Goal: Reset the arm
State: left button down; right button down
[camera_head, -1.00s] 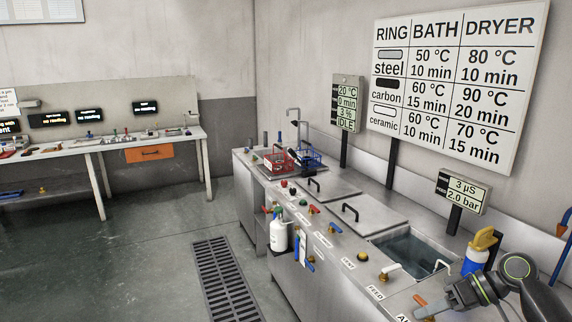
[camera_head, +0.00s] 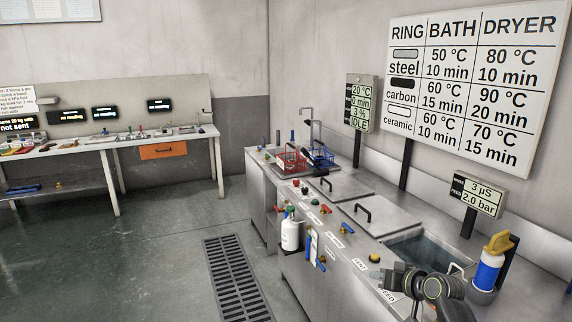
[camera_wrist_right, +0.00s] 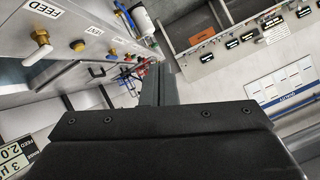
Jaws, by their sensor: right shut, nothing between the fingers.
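My right arm comes in at the lower right of the head view. Its gripper (camera_head: 384,278) is above the front of the steel washing bench (camera_head: 345,262), left of the open water basin (camera_head: 425,252). It is shut and holds nothing. In the right wrist view the shut fingers (camera_wrist_right: 158,85) point away from the dark gripper body, with no object between them. My left arm and gripper are not in view.
Near the right gripper are the blue bottle with a yellow top (camera_head: 488,264), a yellow button (camera_head: 374,257) and valve handles. A white bottle (camera_head: 290,233) hangs on the bench front. Red (camera_head: 291,161) and blue (camera_head: 321,156) baskets stand at the far end. The floor at left is clear.

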jog(key=w+d+r+n+t+h, duration=0.2)
jog(key=w+d+r+t+h, duration=0.3)
jog(key=d+r+t, duration=0.4)
jog(key=s+d+f+g+h+b, duration=0.1)
jog(key=s+f+g+b, duration=0.2)
jog(key=f, duration=1)
jog(key=s+d+f+g+h, duration=0.15)
jog(key=s+f, duration=0.35)
jog(key=f, duration=0.7)
jog(key=s+f+m+g+b, duration=0.1)
jog(key=s+f+g, duration=0.2)
jog(key=s+f, duration=0.6)
jog(key=s+f+g+b, duration=0.15)
jog(key=s+f, duration=0.45)
jog(key=f, duration=0.6)
jog(key=s+a+f+m+g+b, duration=0.15)
jog(key=s+f+g, duration=0.35)
jog(key=s+f, duration=1.35)
jog(key=s+a+f+g+b, duration=0.1)
jog(key=s+a+f+g, duration=0.1)
jog(key=s, duration=1.1)
jog(key=s+a+f+g+b, duration=0.2)
jog(key=s+f, duration=0.3)
jog(key=s, duration=0.8)
jog(key=shift+s+a+m+g+y, duration=0.15)
jog(key=shift+s+m+g+y, duration=0.2)
jog(key=shift+s+g, duration=0.05)
